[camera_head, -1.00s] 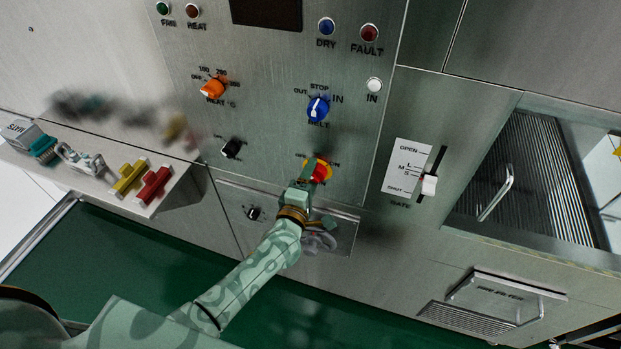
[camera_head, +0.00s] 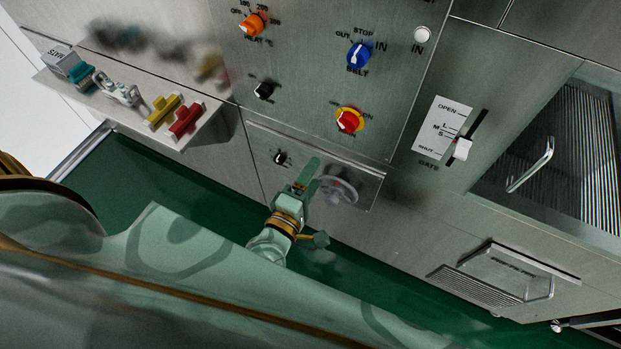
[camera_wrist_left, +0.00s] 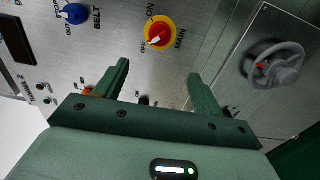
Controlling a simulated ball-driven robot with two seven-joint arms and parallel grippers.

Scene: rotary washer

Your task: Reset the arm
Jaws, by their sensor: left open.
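My left gripper (camera_head: 311,173) is open and empty in the head view, below the red and yellow MAIN switch (camera_head: 349,121) and apart from it. Its two fingers also show in the left wrist view (camera_wrist_left: 158,72), spread with nothing between them. The MAIN switch (camera_wrist_left: 159,33) stands beyond the fingers there, with ON and OFF marks around it. The white mark on its red handle seems to lie on the OFF side. My left arm crosses the lower part of the head view. My right gripper is not in view.
A grey handwheel (camera_head: 338,190) sits close to the right of the gripper. The panel carries a blue BELT knob (camera_head: 358,56), an orange HEAT knob (camera_head: 254,24) and a GATE slider (camera_head: 461,149). A shelf (camera_head: 201,136) with yellow and red pieces juts out at left.

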